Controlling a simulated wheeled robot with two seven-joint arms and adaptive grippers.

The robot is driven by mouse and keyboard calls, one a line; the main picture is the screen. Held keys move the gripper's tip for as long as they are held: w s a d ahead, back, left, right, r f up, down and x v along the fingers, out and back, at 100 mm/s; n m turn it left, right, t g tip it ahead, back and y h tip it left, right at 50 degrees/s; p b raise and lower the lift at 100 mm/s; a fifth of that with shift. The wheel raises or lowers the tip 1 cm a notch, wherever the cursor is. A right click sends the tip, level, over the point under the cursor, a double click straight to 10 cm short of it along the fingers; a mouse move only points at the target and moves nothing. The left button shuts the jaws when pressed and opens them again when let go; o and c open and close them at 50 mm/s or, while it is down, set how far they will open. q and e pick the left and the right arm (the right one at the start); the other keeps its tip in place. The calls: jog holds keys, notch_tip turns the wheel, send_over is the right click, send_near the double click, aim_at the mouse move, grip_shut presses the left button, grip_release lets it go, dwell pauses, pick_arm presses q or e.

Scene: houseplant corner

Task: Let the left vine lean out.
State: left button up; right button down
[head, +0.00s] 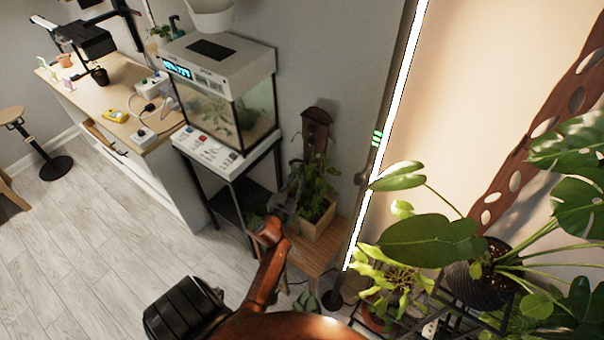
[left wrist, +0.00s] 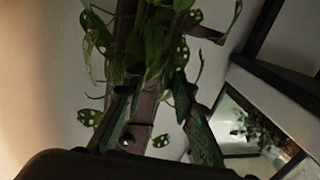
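A leafy vine (head: 316,180) grows in a square wooden planter (head: 318,219), in front of a dark wooden post (head: 315,128). My left gripper (head: 284,198) is at the left side of the leaves, close to them. In the left wrist view the spotted vine leaves (left wrist: 185,52) hang around the post (left wrist: 138,138), which carries a small round knob. My left gripper (left wrist: 158,88) shows there with its two fingers apart and leaves near their tips. I cannot tell whether they touch a stem. My right gripper is not in view.
The planter stands on a small wooden stool (head: 321,246). A glass tank (head: 228,105) on a black stand is to the left. A bright light strip (head: 385,130) and large potted plants (head: 430,240) are to the right.

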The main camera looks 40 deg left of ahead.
pick_arm(q)
jog(key=shift+x, duration=1.5)
grip_shut()
